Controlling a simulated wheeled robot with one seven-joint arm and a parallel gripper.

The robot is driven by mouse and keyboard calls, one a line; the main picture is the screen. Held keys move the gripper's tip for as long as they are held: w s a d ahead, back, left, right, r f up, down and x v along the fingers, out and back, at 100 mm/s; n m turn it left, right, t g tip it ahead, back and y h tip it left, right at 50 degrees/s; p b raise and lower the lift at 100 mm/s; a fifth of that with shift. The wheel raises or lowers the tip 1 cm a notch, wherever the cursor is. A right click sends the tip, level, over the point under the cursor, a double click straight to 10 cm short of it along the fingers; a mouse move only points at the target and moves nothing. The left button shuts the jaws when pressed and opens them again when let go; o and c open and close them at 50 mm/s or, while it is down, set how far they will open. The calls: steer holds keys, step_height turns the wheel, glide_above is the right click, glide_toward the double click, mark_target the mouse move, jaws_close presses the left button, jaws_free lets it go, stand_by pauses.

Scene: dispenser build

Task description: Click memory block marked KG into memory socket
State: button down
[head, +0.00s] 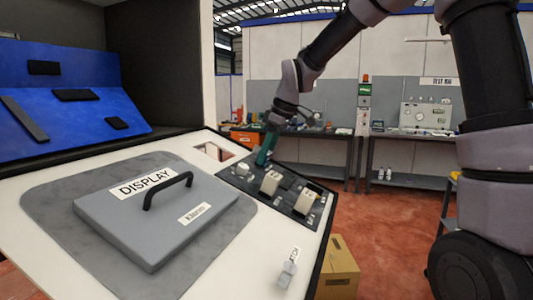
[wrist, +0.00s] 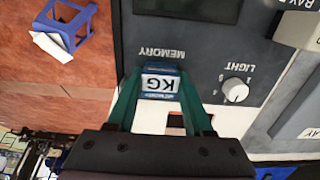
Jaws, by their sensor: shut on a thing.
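The memory block marked KG (wrist: 160,83) is a blue block with a white label, held between the teal fingertips of my gripper (wrist: 159,76) in the wrist view. It is over the edge of the dark grey panel (wrist: 225,55), beside the printed word MEMORY. I cannot make out the memory socket; the block and fingers cover that area. I cannot tell whether the block touches the panel. In the head view my gripper (head: 266,149) is low over the far left end of the dark panel (head: 245,180), and the block is not clear there.
A LIGHT knob (wrist: 235,90) is right of the block in the wrist view. Light-coloured blocks (head: 270,183) stand on the dark panel. A grey DISPLAY cover (head: 150,225) with a black handle lies nearer. A rectangular opening (head: 212,151) is in the white top behind it.

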jaws_free()
stand_by(0.4)
steer(key=shift+r, duration=0.1)
steer(key=shift+v, duration=2.9)
steer(key=s+d+r+m+t+h, duration=0.1)
steer(key=s+d+m+t, duration=0.1)
steer(key=s+d+m, duration=0.7)
steer(key=s+d+r+m+t+h, duration=0.1)
steer(key=s+d+r+m+t, duration=0.1)
steer(key=s+d+m, duration=0.7)
steer(key=s+d+t, duration=0.1)
steer(key=d, duration=0.5)
steer(key=shift+s+t, duration=0.15)
steer(key=shift+t, duration=0.15)
